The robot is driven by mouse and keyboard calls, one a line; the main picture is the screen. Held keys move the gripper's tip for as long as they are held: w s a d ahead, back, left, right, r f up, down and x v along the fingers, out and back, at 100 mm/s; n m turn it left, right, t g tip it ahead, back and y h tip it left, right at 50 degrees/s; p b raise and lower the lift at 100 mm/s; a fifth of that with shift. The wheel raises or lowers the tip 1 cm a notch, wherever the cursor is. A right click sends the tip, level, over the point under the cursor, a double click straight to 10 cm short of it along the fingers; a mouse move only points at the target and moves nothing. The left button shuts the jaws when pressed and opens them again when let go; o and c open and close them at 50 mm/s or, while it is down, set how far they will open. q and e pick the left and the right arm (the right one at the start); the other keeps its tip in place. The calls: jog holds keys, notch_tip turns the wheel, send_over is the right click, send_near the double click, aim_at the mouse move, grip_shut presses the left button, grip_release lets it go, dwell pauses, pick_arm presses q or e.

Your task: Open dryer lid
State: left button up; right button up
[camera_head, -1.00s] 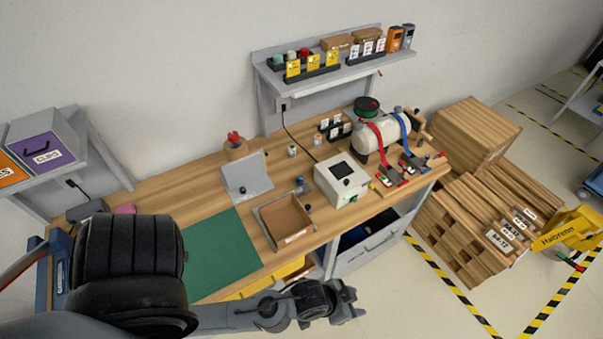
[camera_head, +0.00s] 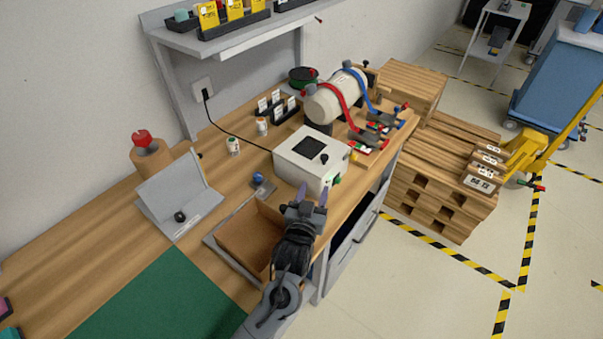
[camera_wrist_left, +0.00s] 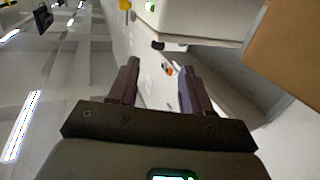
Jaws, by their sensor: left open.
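The dryer appears to be the white box (camera_head: 298,174) with a dark panel and a black knob on its top; it stands on the wooden bench and its lid looks closed. Its front has a small green-lit part. It also shows in the left wrist view (camera_wrist_left: 205,18), at the top. My left gripper (camera_head: 313,194) is open and empty, just in front of the dryer's front edge and apart from it as far as I can tell. Its two fingers also show in the left wrist view (camera_wrist_left: 159,78), with nothing between them. My right gripper is not in view.
An open brown box (camera_head: 247,239) lies left of my gripper. A grey angled stand (camera_head: 180,196) and green mat (camera_head: 145,300) are further left. A white tank (camera_head: 335,97) with red and blue straps stands behind the dryer. Wooden pallets (camera_head: 440,180) stand right of the bench.

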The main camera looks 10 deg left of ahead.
aim_at(324, 159)
pick_arm(q)
jog(key=w+b, duration=0.1)
jog(key=w, duration=0.3)
jog(key=w+d, duration=0.1)
jog(key=w, duration=0.2)
jog(key=w+r+b, duration=0.1)
jog(key=w, duration=0.3)
jog(key=shift+w+d+r+b, duration=0.1)
jog(key=shift+w+d+b, duration=0.15)
jog(key=shift+w+b, duration=0.1)
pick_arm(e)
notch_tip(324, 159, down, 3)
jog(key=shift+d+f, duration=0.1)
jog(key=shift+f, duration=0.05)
pick_arm(q)
grip_shut()
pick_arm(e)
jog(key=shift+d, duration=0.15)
